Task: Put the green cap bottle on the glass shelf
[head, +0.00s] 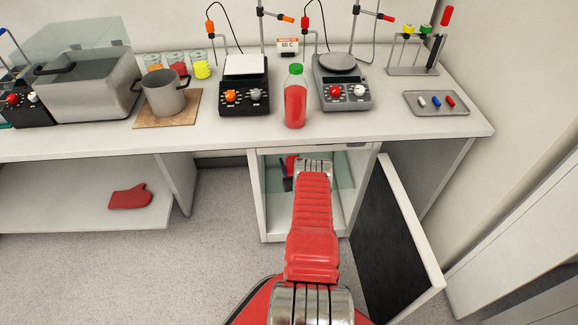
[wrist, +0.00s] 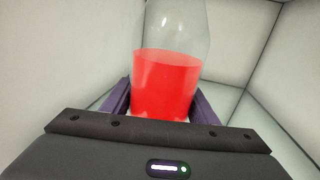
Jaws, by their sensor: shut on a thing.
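A bottle of red juice (wrist: 166,80) is between the purple fingers of my gripper (wrist: 163,103) in the wrist view. It looks upright; its cap is out of the picture. My gripper is shut on it inside the open white cabinet (head: 256,200). The glass shelf (wrist: 232,104) shows as a pale green surface around the bottle. I cannot tell whether the bottle's base touches it. In the head view, my red arm reaches into the cabinet and hides much of the inside. A bottle with a green cap (head: 295,97) and red juice stands on the bench.
The cabinet door (head: 391,240) hangs open at the right. The bench (head: 215,135) runs above the cabinet and carries a black hotplate (head: 245,90), a grey hotplate (head: 345,90) and a pot (head: 165,95). White cabinet walls stand close around my gripper.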

